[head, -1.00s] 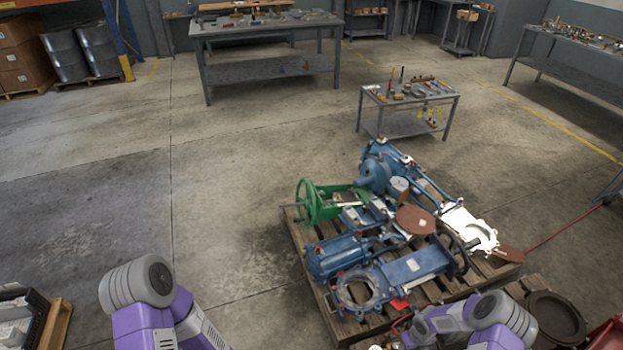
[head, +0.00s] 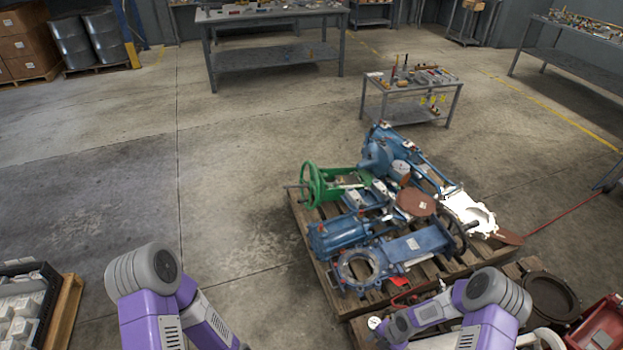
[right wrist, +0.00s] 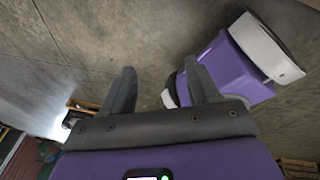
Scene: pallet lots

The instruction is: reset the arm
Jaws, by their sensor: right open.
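My right gripper (right wrist: 160,88) shows in the right wrist view with its two dark fingers spread apart and nothing between them, over bare concrete floor. My right arm (head: 465,312) is folded at the lower right of the head view, in front of the pallet. My left arm (head: 155,295) is bent at the lower left of the head view. My left gripper is outside both views.
A wooden pallet (head: 310,229) with blue valves and a green handwheel valve (head: 313,185) lies ahead right. A black crate (head: 42,270) of pale parts is at lower left. A small grey table (head: 370,102) stands beyond. Floor (head: 225,200) left of the pallet is clear.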

